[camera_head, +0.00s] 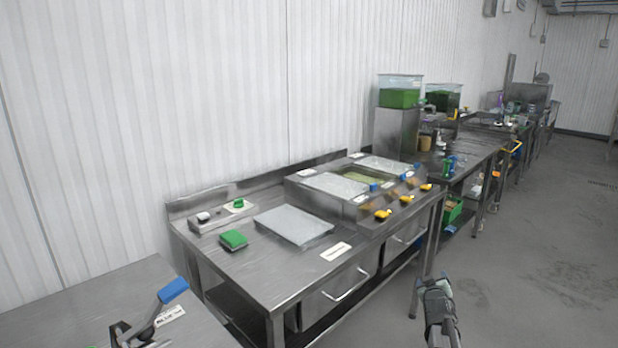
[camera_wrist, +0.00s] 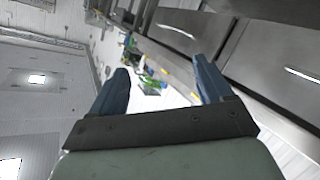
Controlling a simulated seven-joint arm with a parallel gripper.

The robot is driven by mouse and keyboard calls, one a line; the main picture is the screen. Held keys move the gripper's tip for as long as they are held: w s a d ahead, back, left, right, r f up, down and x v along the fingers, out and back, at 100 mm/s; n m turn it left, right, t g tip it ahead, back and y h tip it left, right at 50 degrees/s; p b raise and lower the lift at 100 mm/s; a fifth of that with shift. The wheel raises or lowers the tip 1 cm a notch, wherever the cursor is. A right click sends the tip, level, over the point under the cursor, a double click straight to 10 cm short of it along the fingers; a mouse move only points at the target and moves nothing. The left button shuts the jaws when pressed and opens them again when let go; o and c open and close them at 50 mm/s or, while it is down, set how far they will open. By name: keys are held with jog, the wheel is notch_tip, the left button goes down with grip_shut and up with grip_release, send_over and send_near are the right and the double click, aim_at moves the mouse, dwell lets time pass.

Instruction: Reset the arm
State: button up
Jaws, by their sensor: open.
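In the head view my gripper (camera_head: 437,290) is at the lower right, in front of the steel counter and over the grey floor, apart from everything. In the wrist view my gripper (camera_wrist: 162,84) has its two dark blue fingers spread wide, with nothing between them. The wrist view is tilted and looks along the room past the counters.
A steel counter (camera_head: 262,277) with drawers carries a green sponge (camera_head: 233,239), a whitish flat tray (camera_head: 293,225) and a unit with yellow knobs (camera_head: 383,214). A blue-handled tool (camera_head: 172,290) is at the lower left. The floor (camera_head: 540,270) at right is clear.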

jog(key=s+a+f+m+g+y, duration=0.1)
jog(key=s+a+f+g, duration=0.3)
jog(key=s+f, duration=0.55)
jog(key=s+a+f+g+y, duration=0.1)
jog(key=s+a+f+g, duration=0.35)
jog(key=f, duration=0.85)
jog(key=s+a+f+m+g+y, duration=0.15)
jog(key=s+a+f, duration=0.35)
jog(key=s+f, duration=0.55)
jog(key=s+a+f+g, duration=0.3)
jog(key=s, duration=0.8)
jog(key=s+a+f+g+y, duration=0.1)
jog(key=s+a+f+g, duration=0.2)
jog(key=s, duration=0.8)
jog(key=s+a+f+g, duration=0.3)
jog(key=s+a+g, duration=0.1)
jog(key=s, duration=0.7)
jog(key=shift+s+f+g, duration=0.2)
jog(key=shift+f+g, duration=0.1)
jog(key=shift+f, duration=0.05)
